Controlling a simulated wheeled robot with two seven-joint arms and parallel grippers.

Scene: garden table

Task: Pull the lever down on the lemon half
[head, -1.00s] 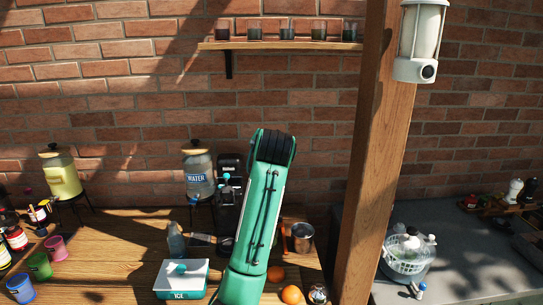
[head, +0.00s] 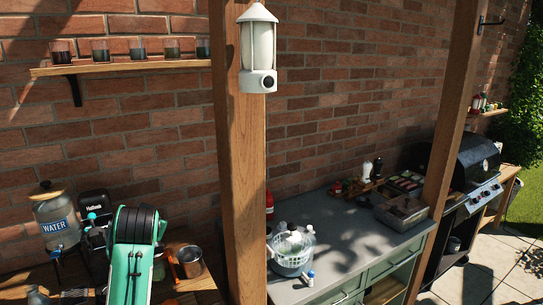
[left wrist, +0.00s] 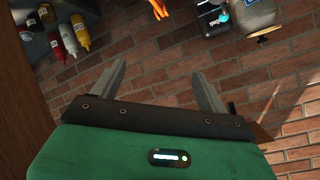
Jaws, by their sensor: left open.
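In the head view a green arm of mine (head: 133,265) rises in front of the table at the lower left and hides part of it. Its gripper does not show there. An orange upright part (head: 172,266), perhaps a lever, stands partly hidden behind the arm. An orange part (left wrist: 161,9) also shows at the top edge of the left wrist view, cut off by the frame. I cannot make out a lemon half in either view. My left gripper (left wrist: 163,84) is open and empty, its fingers against the brick wall background, apart from the orange part. My right gripper is not in view.
A water dispenser (head: 55,218) and a black machine (head: 95,203) stand left of my arm. A metal pot (head: 190,261) stands right of it. A wooden post (head: 240,185) separates this table from the grey counter (head: 345,235).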

